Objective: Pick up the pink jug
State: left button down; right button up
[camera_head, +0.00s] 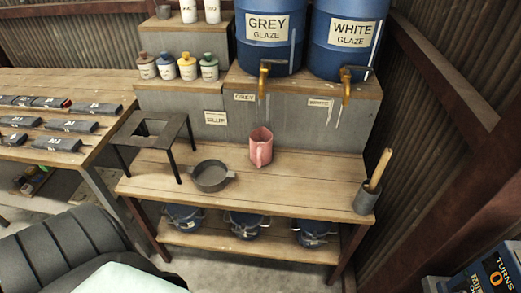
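The pink jug (260,148) stands upright on the wooden bench (310,192), near its back edge and below the grey glaze barrel. Its handle faces the viewer. It is in full view with nothing gripping it. Neither of my grippers is in view.
A dark pan (210,176) and a black metal stand (150,133) are left of the jug. A grey pot (366,199) with a wooden handle is at the bench's right end. Grey (270,40) and white (347,40) glaze barrels with brass taps stand behind. The bench right of the jug is clear.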

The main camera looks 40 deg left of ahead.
aim_at(262, 138)
jog(key=i+j+u, duration=0.1)
jog(key=i+u, duration=0.6)
